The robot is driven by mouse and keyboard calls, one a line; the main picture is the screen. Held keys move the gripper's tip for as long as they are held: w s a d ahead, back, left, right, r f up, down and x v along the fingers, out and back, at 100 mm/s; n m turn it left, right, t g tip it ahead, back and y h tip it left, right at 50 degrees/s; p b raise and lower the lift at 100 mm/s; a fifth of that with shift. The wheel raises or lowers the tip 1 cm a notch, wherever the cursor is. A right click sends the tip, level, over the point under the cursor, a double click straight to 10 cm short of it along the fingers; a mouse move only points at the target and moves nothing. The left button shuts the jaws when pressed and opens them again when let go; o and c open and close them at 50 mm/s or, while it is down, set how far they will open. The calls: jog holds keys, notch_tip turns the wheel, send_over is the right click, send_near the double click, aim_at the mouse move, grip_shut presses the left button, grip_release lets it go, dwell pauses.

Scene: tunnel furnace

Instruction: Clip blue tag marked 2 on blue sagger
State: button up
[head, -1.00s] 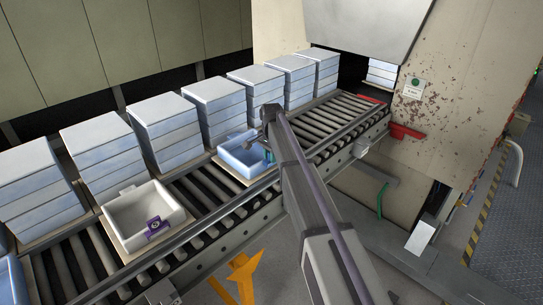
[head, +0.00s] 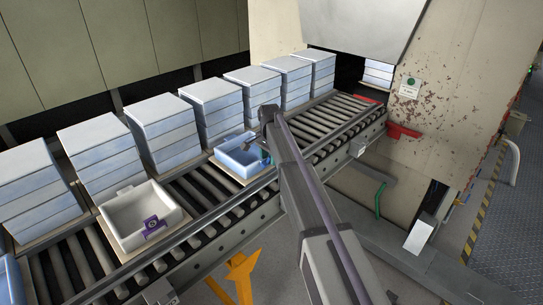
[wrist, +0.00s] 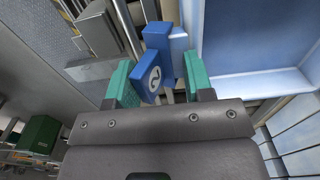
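The blue sagger (head: 237,158) is an open square tray on a board on the roller conveyor in the head view. Its pale blue wall and floor (wrist: 250,40) fill the upper right of the wrist view. The blue tag (wrist: 150,78) with a white 2 stands at the sagger's rim, its upper part beside a raised bump on the wall. My gripper (wrist: 158,80) has its two teal fingers on either side of the tag, apart, with a gap visible on the right side. In the head view my arm hides most of the gripper and tag.
A white sagger (head: 125,217) with a purple tag (head: 152,226) sits nearer on the conveyor (head: 205,190). Stacks of pale blue saggers (head: 160,125) line the far side. The furnace mouth is at the back right. Bare rollers lie between the saggers.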

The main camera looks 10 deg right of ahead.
jog(key=shift+s+a+f, duration=0.15)
jog(key=shift+a+f, duration=0.1)
jog(key=shift+a, duration=0.05)
jog(key=r+p, duration=0.1)
jog(key=w+r+p, duration=0.1)
jog(key=p, duration=0.1)
jog(key=r+p, duration=0.1)
jog(key=shift+w+a, duration=0.15)
jog(key=shift+a, duration=0.2)
notch_tip(320, 180, up, 8)
jog(key=s+d+p, duration=0.1)
jog(key=p, duration=0.7)
jog(key=shift+s+d+r, duration=0.15)
